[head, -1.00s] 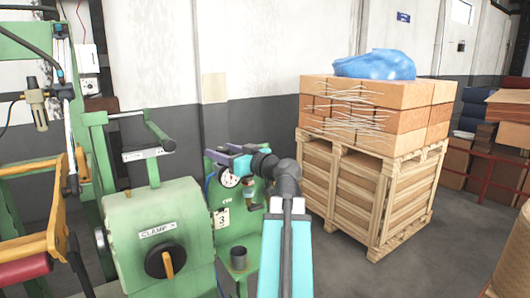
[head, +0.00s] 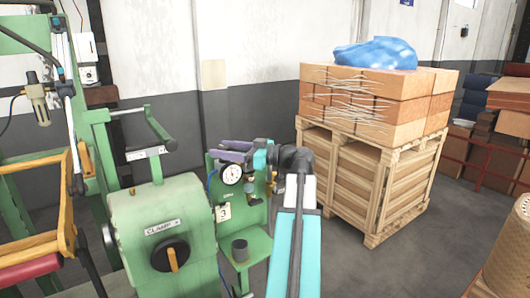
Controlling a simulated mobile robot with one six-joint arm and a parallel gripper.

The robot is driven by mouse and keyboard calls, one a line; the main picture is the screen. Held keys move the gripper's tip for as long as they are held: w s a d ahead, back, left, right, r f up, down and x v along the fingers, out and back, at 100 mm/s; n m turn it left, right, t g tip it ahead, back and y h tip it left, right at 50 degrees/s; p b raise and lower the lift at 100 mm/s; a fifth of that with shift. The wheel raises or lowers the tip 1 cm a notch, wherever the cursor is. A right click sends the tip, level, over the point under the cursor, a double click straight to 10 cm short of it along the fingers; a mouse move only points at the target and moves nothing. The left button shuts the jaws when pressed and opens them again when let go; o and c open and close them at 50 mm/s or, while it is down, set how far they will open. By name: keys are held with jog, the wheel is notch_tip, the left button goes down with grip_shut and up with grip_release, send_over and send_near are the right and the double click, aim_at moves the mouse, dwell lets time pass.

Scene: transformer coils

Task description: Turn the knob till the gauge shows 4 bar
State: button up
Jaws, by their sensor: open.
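The round white gauge (head: 232,174) is on the green panel at the middle of the head view; its dial is too small to read. Below and right of it sits a small dark and brass fitting (head: 252,199), which may be the regulator with the knob; I cannot make out the knob itself. My gripper (head: 225,151), with purple fingers, is open just above the gauge, pointing left. It holds nothing that I can see. I cannot tell whether it touches the panel or gauge.
A green machine (head: 150,220) with a CLAMP label and an orange-handled black dial (head: 171,254) stands at left. A grey cup (head: 239,250) sits on a green ledge below the gauge. A wooden crate (head: 360,180) stands at right. The floor right of my arm is clear.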

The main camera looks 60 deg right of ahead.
jog(key=b+v, duration=0.4)
jog(key=v, duration=0.9)
jog(key=shift+s, duration=0.25)
jog(key=shift+f, duration=0.1)
